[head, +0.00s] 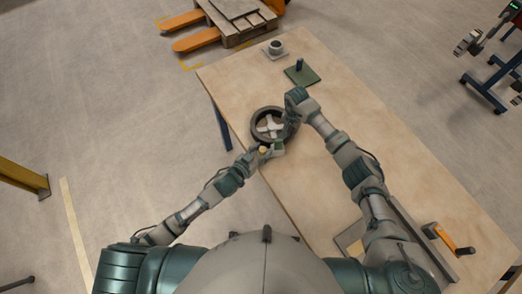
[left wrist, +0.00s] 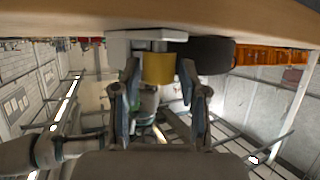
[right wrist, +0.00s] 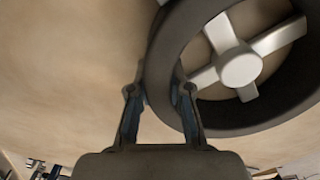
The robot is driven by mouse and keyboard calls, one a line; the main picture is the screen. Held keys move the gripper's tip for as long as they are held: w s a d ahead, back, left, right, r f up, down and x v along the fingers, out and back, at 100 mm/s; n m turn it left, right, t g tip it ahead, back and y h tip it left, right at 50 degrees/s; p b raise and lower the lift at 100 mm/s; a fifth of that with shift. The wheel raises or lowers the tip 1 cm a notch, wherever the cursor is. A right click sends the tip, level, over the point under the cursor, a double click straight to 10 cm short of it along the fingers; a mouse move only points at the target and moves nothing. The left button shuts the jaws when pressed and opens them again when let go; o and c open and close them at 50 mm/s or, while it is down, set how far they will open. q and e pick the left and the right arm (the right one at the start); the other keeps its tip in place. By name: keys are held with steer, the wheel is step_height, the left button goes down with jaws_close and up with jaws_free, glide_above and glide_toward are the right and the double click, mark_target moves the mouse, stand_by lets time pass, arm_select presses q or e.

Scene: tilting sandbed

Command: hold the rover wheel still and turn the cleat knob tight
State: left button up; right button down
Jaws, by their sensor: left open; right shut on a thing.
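The rover wheel (head: 256,119), a dark ring with pale spokes, lies on the table near its left edge. In the right wrist view, my right gripper (right wrist: 160,90) is shut on the wheel's rim (right wrist: 163,75), one finger on each side. In the left wrist view, the yellow cleat knob (left wrist: 158,68) sits beside a pale block (left wrist: 118,46) and the dark wheel (left wrist: 208,54). My left gripper (left wrist: 163,85) is open, its fingers on either side of the knob with gaps visible. In the head view, my left gripper (head: 268,150) is at the wheel's near side and partly hides the knob.
A green plate with a blue post (head: 301,74) and a grey cup on a pale base (head: 276,48) stand at the table's far end. An orange-handled tool (head: 447,238) lies at the near right. The wooden table (head: 365,110) is clear right of the wheel.

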arm_select(q)
jaws_close()
steer(key=shift+w+a+m+g+h, duration=0.1)
steer(key=shift+m+g+h, duration=0.5)
steer(key=shift+m+h, duration=0.3)
steer(key=shift+a+m+g+h, duration=0.1)
steer(key=shift+m+g+h, duration=0.6)
steer(key=shift+m, duration=0.2)
jaws_free()
